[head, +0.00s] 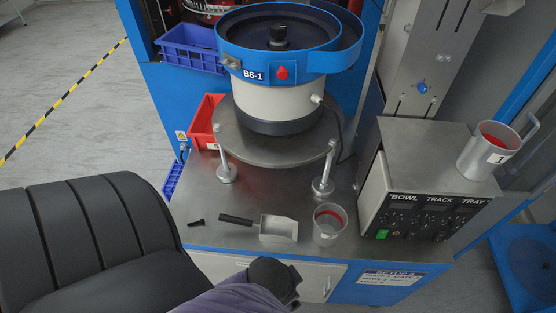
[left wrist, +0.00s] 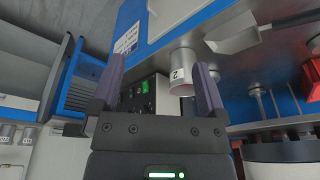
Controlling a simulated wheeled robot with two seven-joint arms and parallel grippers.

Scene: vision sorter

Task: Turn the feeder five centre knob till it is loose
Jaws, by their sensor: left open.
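The feeder bowl (head: 230,42) is blue on a pale drum, and its front label appears to read B6-1. Its black centre knob (head: 279,35) stands upright in the middle of the bowl. No gripper is at the knob. My left gripper (left wrist: 158,90) is open in the left wrist view, with nothing between its purple fingers; a metal cup marked 2 (left wrist: 181,70) shows beyond them. In the head view a purple arm of mine with a dark joint comes in at the bottom, well below the feeder; its fingers cannot be made out. My right gripper is not in view.
The steel bench (head: 200,236) carries a black-handled scoop (head: 277,228), a small black bolt-like piece (head: 196,222), a metal cup (head: 326,232) and a control box (head: 425,160) with a cup marked 1 (head: 487,152) on top. Red (head: 204,128) and blue (head: 192,42) bins stand left.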

